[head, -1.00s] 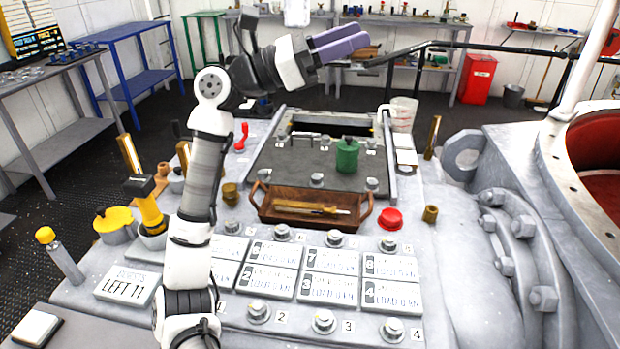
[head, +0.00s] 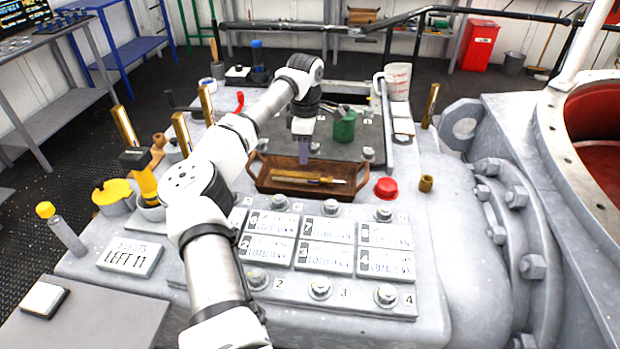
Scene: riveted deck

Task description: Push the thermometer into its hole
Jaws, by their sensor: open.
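A slim brass rod with a thin pale tip, which looks like the thermometer (head: 308,180), lies across a brown two-handled tray (head: 262,186). My gripper (head: 304,160) points down over the tray's back part, just above and behind the rod. Its purple fingers overlap in this view, and nothing shows between them; it is open. I cannot tell whether the fingertips touch the tray. A short brass socket (head: 426,184) stands right of the red knob; I cannot tell if it is the thermometer's hole.
A green canister (head: 344,127) stands right behind my gripper. A red knob (head: 386,188) sits right of the tray. Upright brass pieces (head: 126,127) and a yellow-and-black tool (head: 141,176) stand left. Numbered plates (head: 328,232) and bolts lie in front.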

